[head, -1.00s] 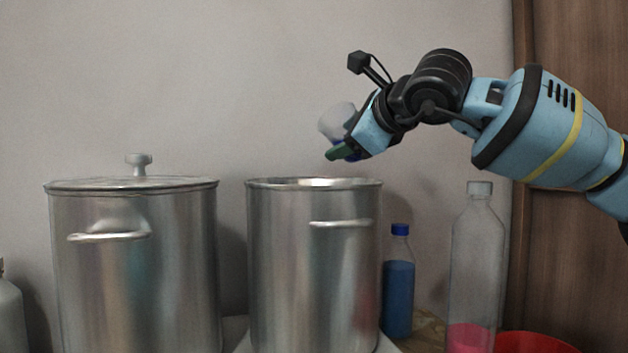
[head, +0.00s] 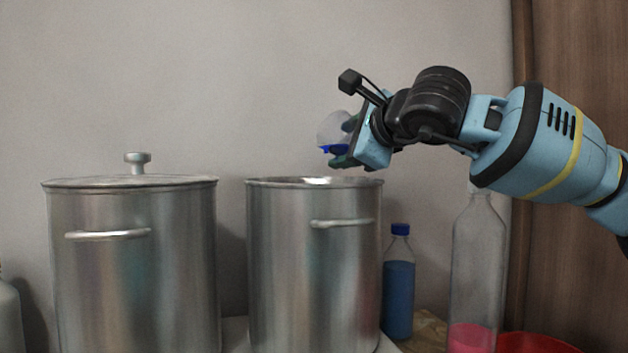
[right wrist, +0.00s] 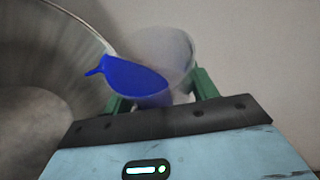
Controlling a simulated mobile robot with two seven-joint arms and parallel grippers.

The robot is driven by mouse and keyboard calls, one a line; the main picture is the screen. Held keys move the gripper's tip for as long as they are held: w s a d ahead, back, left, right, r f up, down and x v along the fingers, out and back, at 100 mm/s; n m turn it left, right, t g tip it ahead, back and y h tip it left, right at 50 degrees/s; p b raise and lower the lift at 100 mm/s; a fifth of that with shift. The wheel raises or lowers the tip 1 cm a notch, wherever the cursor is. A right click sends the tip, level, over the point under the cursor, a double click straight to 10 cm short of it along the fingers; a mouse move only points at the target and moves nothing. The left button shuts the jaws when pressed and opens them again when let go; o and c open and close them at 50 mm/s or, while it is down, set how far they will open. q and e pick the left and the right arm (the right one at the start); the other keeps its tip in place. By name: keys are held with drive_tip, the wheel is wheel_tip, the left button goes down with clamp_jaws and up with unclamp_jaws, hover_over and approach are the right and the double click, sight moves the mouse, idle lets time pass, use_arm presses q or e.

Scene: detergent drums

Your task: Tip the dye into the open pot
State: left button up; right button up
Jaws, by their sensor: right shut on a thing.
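The open pot (head: 285,265) is a tall steel pot with no lid, in the middle of the head view. My right gripper (head: 344,142) is above the right part of its rim, shut on a clear cup (head: 333,128). The cup is tipped, with blue dye (head: 335,149) at its lower side. In the right wrist view the cup (right wrist: 168,45) sits between the green fingers, and the blue dye (right wrist: 135,78) reaches a point on the side toward the pot's rim (right wrist: 85,28). I cannot tell whether dye is falling. My left gripper is not in view.
A lidded steel pot (head: 130,265) stands to the left. Right of the open pot are a blue-filled bottle (head: 398,295) with a blue cap, a tall clear bottle (head: 478,265) with pink liquid, and a red basin (head: 535,343). A wall is behind.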

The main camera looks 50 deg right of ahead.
drive_tip(key=shift+r+n+p, duration=0.3)
drive_tip(key=shift+r+n, duration=0.15)
drive_tip(key=shift+n, duration=0.05)
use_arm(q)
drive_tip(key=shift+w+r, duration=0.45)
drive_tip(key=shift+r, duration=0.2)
use_arm(e)
drive_tip(key=shift+a+r, duration=0.1)
drive_tip(key=shift+a, duration=0.1)
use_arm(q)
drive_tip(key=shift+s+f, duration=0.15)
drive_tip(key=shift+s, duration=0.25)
use_arm(e)
drive_tip(key=shift+a+n+t+h, duration=0.1)
drive_tip(key=shift+n+t+h, duration=0.2)
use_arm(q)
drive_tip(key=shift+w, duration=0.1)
use_arm(e)
drive_tip(key=shift+a+r, duration=0.15)
drive_tip(key=shift+a, duration=0.15)
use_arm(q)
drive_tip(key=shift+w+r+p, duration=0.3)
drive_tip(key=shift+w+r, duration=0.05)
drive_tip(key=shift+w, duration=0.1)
use_arm(e)
drive_tip(key=shift+a+r+n, duration=0.15)
drive_tip(key=shift+a+n, duration=0.05)
drive_tip(key=shift+n, duration=0.3)
drive_tip(key=shift+d, duration=0.1)
